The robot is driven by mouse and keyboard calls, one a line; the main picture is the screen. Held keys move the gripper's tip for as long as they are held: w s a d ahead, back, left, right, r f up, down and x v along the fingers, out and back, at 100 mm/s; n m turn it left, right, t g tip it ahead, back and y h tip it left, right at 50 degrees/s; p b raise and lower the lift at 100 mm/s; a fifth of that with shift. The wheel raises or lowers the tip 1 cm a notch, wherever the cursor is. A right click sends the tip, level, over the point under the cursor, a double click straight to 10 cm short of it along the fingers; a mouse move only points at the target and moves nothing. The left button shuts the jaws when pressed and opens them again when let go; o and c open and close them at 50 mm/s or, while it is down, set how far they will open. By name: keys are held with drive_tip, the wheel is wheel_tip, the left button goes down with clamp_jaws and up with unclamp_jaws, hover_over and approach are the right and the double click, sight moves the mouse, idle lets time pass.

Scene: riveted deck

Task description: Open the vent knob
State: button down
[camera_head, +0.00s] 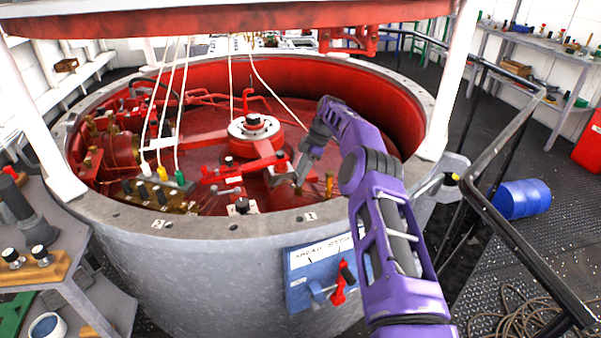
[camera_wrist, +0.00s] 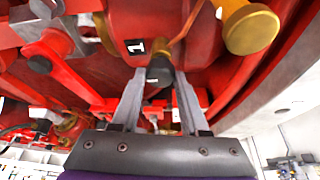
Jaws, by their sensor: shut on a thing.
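A small dark knob (camera_wrist: 160,70) with a pale mark on its end shows at the middle of the wrist view, beside a black label with a white "1" (camera_wrist: 134,46). I take it to be the vent knob. My gripper (camera_wrist: 161,78) has one finger on each side of this knob and is shut on it. In the head view my gripper (camera_head: 294,180) reaches down inside the red-lined round vessel (camera_head: 345,78), at the right of its centre. There I cannot make out the knob apart from the fingers.
A brass-coloured knob (camera_wrist: 252,30) stands at upper right in the wrist view. Red pipes and bars surround the fingers. A black railing (camera_head: 505,225) stands right.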

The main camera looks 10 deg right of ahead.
idle(0.5)
drive_tip(key=shift+c, duration=2.1)
unclamp_jaws()
drive_tip(key=shift+r, duration=0.1)
